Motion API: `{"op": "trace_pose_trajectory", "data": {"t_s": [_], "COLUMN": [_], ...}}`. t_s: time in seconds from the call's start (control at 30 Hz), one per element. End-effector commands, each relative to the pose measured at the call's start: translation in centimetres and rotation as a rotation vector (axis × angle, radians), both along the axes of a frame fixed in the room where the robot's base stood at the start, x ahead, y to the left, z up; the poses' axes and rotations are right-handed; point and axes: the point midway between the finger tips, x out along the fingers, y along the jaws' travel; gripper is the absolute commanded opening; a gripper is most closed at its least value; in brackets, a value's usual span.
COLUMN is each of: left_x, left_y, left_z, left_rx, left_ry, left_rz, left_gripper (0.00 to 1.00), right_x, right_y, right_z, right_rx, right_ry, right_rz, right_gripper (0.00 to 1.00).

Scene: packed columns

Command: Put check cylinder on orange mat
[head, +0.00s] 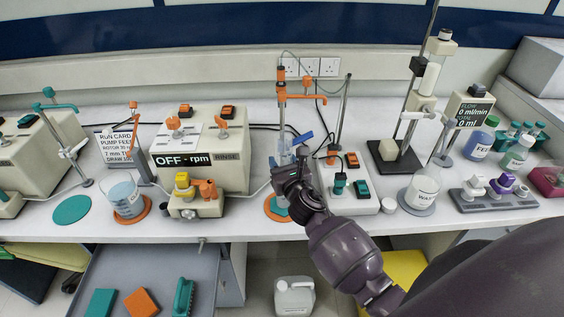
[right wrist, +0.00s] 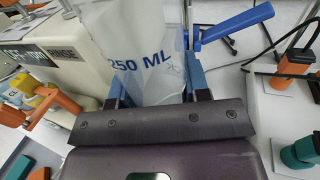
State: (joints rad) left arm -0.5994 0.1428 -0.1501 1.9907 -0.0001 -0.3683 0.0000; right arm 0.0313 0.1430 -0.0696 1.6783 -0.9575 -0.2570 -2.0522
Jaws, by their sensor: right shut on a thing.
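The check cylinder (head: 284,152) is a clear vessel in the middle of the head view. In the right wrist view the clear cylinder (right wrist: 150,58) shows blue "250 ML" lettering. My right gripper (head: 289,166) is shut on it, with a blue finger on each side in the wrist view (right wrist: 155,88). My gripper and forearm hide part of the mat. I cannot tell whether the cylinder's base touches it. My left gripper is not in view.
A beaker (head: 124,194) stands on another orange mat (head: 146,212) at left, beside a bare teal mat (head: 71,209). The pump (head: 225,150) is left of the gripper. A clamp stand (head: 341,115) and switch box (head: 351,202) are close right. A blue lever (right wrist: 236,22) is near the cylinder.

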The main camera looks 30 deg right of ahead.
Motion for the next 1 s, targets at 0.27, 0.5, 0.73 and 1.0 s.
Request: {"op": "trace_pose_trajectory", "data": {"t_s": [0.27,0.5,0.73,1.0], "left_x": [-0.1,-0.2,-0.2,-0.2], "left_y": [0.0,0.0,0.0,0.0], "left_z": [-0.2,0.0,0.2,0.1], "left_rx": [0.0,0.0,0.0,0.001], "left_ry": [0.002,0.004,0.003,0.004], "left_rz": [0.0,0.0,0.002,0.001], "left_gripper": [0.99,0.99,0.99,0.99], "right_x": [0.0,0.0,-2.3,-7.3], "right_y": [0.0,0.0,0.3,0.9], "right_z": [0.0,0.1,0.1,0.1], "right_rx": [0.0,0.0,-0.001,-0.002], "right_ry": [0.0,0.0,0.002,0.003], "right_rz": [0.0,0.0,0.001,-0.001], "right_gripper": [0.68,0.68,0.68,0.68]}}
